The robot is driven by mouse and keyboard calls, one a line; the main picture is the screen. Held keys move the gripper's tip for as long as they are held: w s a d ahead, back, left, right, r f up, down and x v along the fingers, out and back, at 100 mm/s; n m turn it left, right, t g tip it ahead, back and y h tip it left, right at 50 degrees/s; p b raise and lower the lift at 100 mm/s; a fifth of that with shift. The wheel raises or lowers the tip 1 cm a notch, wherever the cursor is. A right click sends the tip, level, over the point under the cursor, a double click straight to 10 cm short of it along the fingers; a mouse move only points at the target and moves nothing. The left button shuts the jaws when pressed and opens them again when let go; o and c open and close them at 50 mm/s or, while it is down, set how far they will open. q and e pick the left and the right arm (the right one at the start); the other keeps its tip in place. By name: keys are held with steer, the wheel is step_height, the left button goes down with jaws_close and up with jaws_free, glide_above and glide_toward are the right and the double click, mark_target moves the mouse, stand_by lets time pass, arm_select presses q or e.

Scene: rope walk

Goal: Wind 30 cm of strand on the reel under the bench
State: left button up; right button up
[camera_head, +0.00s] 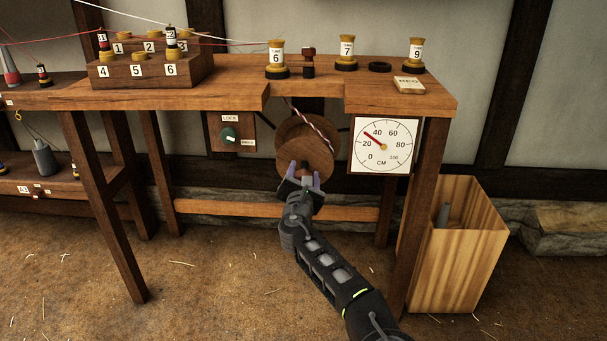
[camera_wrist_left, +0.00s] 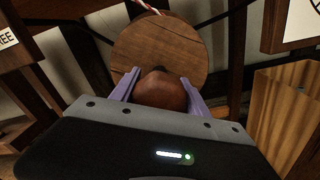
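The wooden reel (camera_head: 303,138) hangs under the bench (camera_head: 330,92), with a red-and-white strand (camera_head: 312,121) running onto it from above. Its round brown handle knob shows in the left wrist view (camera_wrist_left: 160,91). My left gripper (camera_head: 305,176) is at the knob, its two purple fingers one on each side. I cannot tell whether they press on it. The round dial (camera_head: 391,158) marked CM has its red needle between 20 and 40, near 30. The green lock knob (camera_head: 229,135) is left of the reel, near a FREE label. My right gripper is not in view.
Spools 6 (camera_head: 276,60), 7 (camera_head: 347,53) and 9 (camera_head: 416,55) stand on the bench top. A numbered wooden rack (camera_head: 140,83) is at the left. A wooden bin (camera_head: 462,250) stands right of the bench leg. The floor in front is clear apart from straw.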

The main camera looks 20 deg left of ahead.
arm_select(q)
steer(key=o, duration=0.3)
steer(key=shift+o, duration=0.2)
steer(key=shift+s, duration=0.1)
steer(key=p+v, duration=0.1)
steer(key=v, duration=0.6)
steer(key=shift+s+p, duration=0.3)
steer(key=shift+p, duration=0.1)
